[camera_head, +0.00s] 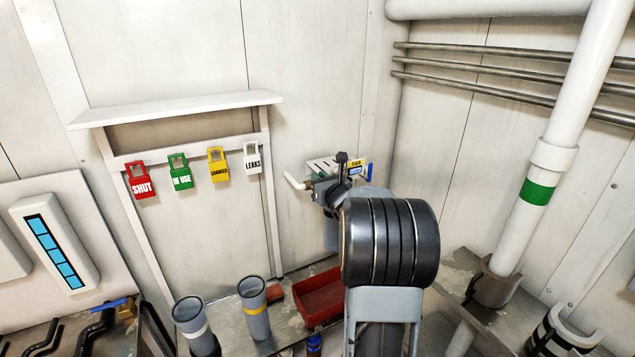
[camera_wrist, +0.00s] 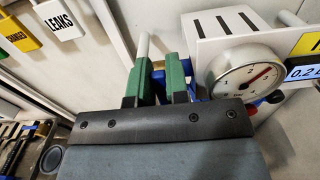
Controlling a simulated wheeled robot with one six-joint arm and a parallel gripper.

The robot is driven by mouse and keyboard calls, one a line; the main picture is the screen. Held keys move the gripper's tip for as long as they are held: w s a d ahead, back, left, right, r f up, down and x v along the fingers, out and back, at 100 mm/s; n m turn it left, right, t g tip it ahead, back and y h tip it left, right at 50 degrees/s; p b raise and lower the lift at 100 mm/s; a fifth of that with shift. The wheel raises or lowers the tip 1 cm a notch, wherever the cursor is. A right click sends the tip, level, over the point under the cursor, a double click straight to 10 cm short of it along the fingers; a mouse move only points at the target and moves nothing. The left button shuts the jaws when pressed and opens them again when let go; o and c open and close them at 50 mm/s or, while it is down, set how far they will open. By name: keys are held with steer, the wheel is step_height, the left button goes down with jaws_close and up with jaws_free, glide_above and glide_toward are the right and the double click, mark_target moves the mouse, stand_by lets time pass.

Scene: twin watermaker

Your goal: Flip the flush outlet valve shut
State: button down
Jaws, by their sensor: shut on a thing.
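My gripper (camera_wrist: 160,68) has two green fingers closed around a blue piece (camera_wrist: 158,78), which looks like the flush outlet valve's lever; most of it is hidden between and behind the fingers. A white outlet pipe (camera_wrist: 143,46) rises just beyond the left finger. The pipe's bent end also shows in the head view (camera_head: 295,182), left of my gripper (camera_head: 323,182). There my own wrist hides most of the valve, and I cannot tell the lever's angle.
A white box (camera_wrist: 225,22) with dark slots and a round gauge (camera_wrist: 241,75) sit close right of the fingers. Red, green, yellow and white tags (camera_head: 252,158) hang on a rack to the left. Grey cups (camera_head: 254,310) and a red bin (camera_head: 319,297) stand below.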

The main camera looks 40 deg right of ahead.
steer(key=c, duration=1.4)
jaws_free()
steer(key=shift+s, duration=0.1)
steer(key=s+a+b, duration=0.2)
steer(key=s, duration=1.1)
steer(key=shift+s+b, duration=0.3)
